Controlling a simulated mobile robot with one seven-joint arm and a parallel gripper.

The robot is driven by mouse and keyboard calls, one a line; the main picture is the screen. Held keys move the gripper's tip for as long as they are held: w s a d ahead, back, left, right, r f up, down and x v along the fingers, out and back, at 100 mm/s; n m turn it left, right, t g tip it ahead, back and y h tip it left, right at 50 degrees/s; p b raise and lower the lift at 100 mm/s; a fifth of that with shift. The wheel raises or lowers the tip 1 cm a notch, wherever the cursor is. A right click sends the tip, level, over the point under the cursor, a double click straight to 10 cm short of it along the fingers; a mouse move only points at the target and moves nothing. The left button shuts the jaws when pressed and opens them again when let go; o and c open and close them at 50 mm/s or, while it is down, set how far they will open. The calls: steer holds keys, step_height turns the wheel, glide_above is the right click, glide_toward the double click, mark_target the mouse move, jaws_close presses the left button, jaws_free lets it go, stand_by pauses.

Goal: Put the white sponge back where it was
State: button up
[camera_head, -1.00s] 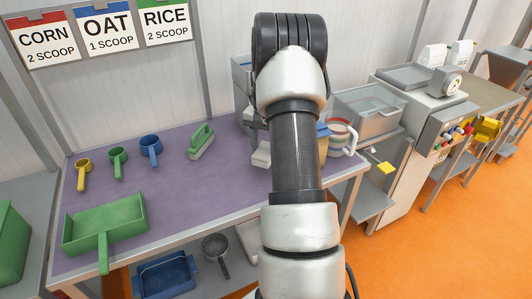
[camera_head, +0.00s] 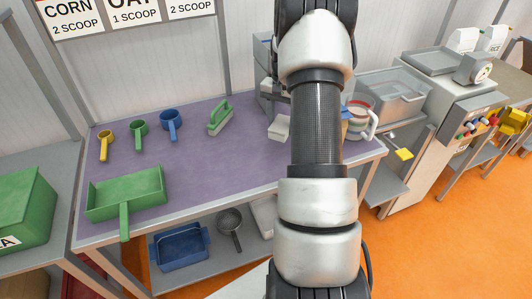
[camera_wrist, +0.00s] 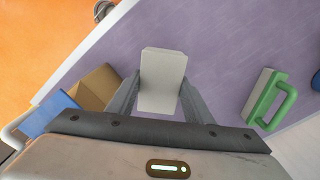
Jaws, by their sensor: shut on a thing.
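The white sponge (camera_wrist: 162,80) is a pale block between the two fingers of my gripper (camera_wrist: 160,98) in the wrist view. My gripper is shut on it, over the purple tabletop (camera_wrist: 215,40). In the head view the sponge (camera_head: 279,127) shows just left of my arm, and my arm hides the gripper itself. I cannot tell whether the sponge touches the tabletop.
A green-handled brush (camera_head: 220,117) lies left of the sponge. Blue (camera_head: 171,124), green (camera_head: 139,133) and yellow (camera_head: 105,143) scoops and a green tray (camera_head: 126,192) are further left. A brown block (camera_wrist: 97,87) is near the left finger. Bare tabletop separates sponge and brush.

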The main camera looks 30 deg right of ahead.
steer(key=s+a+r+n+b, duration=0.15)
steer(key=a+n+b, duration=0.25)
steer(key=a+n, duration=0.9)
steer(key=m, duration=0.4)
glide_above(239, 174)
step_height(239, 174, down, 5)
steer(key=shift+r+b, duration=0.15)
steer(key=shift+b, duration=0.25)
steer(key=shift+f+b, duration=0.35)
steer(key=shift+f, duration=2)
steer(key=shift+f, duration=0.1)
steer(key=shift+f, duration=0.15)
steer(key=o, duration=1)
